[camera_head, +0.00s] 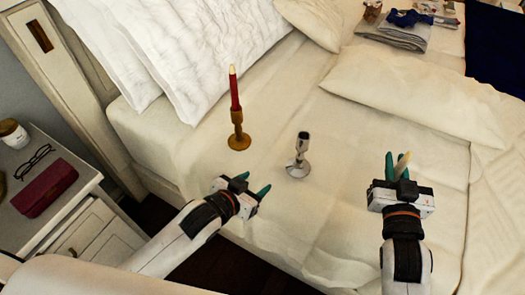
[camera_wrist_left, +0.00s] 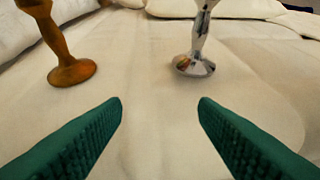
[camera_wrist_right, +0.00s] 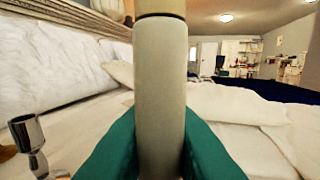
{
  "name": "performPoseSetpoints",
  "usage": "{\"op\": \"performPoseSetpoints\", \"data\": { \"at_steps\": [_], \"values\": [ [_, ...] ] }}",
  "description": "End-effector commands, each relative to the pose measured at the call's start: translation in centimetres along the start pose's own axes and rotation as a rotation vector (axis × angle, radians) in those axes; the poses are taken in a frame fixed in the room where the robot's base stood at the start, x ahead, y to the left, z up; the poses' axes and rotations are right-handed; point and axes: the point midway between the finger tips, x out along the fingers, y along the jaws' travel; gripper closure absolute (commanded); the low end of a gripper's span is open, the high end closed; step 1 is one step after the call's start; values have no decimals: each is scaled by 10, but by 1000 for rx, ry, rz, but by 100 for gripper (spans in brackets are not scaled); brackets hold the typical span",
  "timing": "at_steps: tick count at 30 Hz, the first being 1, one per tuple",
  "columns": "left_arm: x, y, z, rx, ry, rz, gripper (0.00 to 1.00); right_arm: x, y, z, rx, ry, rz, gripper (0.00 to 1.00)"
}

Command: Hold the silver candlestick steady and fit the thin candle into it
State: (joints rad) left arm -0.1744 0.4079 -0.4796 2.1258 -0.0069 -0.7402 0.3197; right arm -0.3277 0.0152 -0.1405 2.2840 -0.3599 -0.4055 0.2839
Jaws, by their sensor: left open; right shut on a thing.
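The silver candlestick (camera_head: 298,160) stands upright on the bed, its socket empty. It also shows in the left wrist view (camera_wrist_left: 194,50) and at the left of the right wrist view (camera_wrist_right: 28,140). My left gripper (camera_head: 253,188) is open and empty, in front of the silver candlestick and to its left, apart from it. My right gripper (camera_head: 398,170) is shut on the thin candle (camera_head: 402,163), a pale candle held roughly upright, to the right of the candlestick. The candle fills the middle of the right wrist view (camera_wrist_right: 160,85); its lower end is hidden between the fingers.
A wooden candlestick (camera_head: 238,139) holding a red candle (camera_head: 234,90) stands left of the silver one. Pillows (camera_head: 415,95) and folded clothes (camera_head: 395,32) lie farther back. A nightstand (camera_head: 75,215) with glasses and a red case is at the left. The bed around the silver candlestick is clear.

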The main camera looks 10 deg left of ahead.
Motion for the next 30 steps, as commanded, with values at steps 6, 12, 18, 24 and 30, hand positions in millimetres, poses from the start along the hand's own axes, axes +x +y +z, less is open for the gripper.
{"op": "performPoseSetpoints", "data": {
  "at_steps": [6,12,18,24,30],
  "values": [
    [22,-14,44,68,-232,-155,46,-2,0,2,0,-1,1,100],
    [28,-17,67,123,-406,-361,46,-4,0,3,0,-1,1,100],
    [22,-10,73,150,-479,-518,46,-4,0,3,0,-1,1,100],
    [18,-4,73,156,-498,-580,46,-5,0,4,0,-1,1,100],
    [17,-5,74,155,-501,-586,46,-3,1,4,0,-2,4,100]
  ]
}}
